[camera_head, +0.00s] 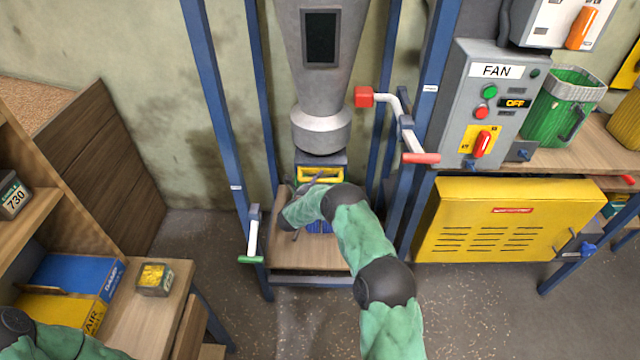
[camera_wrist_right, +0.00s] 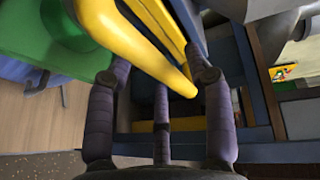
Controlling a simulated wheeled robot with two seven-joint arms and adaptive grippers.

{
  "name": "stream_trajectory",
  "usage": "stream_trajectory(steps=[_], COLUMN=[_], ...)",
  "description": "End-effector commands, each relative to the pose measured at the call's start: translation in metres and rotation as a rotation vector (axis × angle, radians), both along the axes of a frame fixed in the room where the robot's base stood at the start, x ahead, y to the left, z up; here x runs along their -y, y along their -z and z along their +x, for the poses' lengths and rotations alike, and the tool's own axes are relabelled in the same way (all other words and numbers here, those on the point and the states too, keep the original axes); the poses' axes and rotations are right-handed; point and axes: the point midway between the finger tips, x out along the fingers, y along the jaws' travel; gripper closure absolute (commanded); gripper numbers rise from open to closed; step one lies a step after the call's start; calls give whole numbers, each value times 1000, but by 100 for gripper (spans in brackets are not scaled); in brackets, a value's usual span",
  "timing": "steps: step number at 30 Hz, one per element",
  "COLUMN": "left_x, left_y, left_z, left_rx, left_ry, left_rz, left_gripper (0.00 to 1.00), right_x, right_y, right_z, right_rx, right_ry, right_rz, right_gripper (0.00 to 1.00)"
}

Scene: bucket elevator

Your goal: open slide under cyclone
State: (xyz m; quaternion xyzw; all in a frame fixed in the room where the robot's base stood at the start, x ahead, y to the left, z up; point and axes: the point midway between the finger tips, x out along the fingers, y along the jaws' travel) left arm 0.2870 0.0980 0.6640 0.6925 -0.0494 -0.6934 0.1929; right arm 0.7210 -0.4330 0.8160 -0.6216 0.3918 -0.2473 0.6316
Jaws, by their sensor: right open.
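The grey cyclone (camera_head: 322,90) hangs between blue posts in the head view. Under its outlet is a slide with a yellow handle (camera_head: 321,173). My right gripper (camera_head: 312,184) reaches in from below, its fingers at the handle and partly hidden by my own wrist. In the right wrist view the fingers are spread (camera_wrist_right: 160,85), and the yellow handle (camera_wrist_right: 150,45) runs diagonally at their tips. I cannot tell whether they touch it. My left arm shows only at the lower left corner; its gripper is out of view.
A red-gripped lever (camera_head: 385,105) is on the right post, and a green-gripped lever (camera_head: 252,240) on the left. The FAN box (camera_head: 490,100) and a yellow cabinet (camera_head: 510,215) stand to the right. A wooden bench (camera_head: 150,305) is at the left. Floor in front is open.

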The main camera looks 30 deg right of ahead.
Motion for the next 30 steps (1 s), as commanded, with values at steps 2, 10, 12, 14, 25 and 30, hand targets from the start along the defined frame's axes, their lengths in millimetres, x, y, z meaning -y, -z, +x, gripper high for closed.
stream_trajectory(steps=[2,10,12,14,25,30], left_x=[0,0,0,0,0,0], left_y=[2,2,2,2,0,-11], left_z=[0,0,0,0,0,0], left_rx=[0,0,0,0,0,0], left_ry=[0,0,0,0,0,0], left_rz=[0,0,0,0,0,0], left_gripper=[100,100,100,100,100,100], right_x=[4,7,7,7,5,-12], right_y=[1,1,1,1,1,0], right_z=[3,6,6,6,2,-25], right_rx=[0,0,0,0,-3,-6], right_ry=[0,-1,-1,-1,-1,-1], right_rz=[0,0,0,0,1,2], right_gripper=[47,47,47,59,100,100])
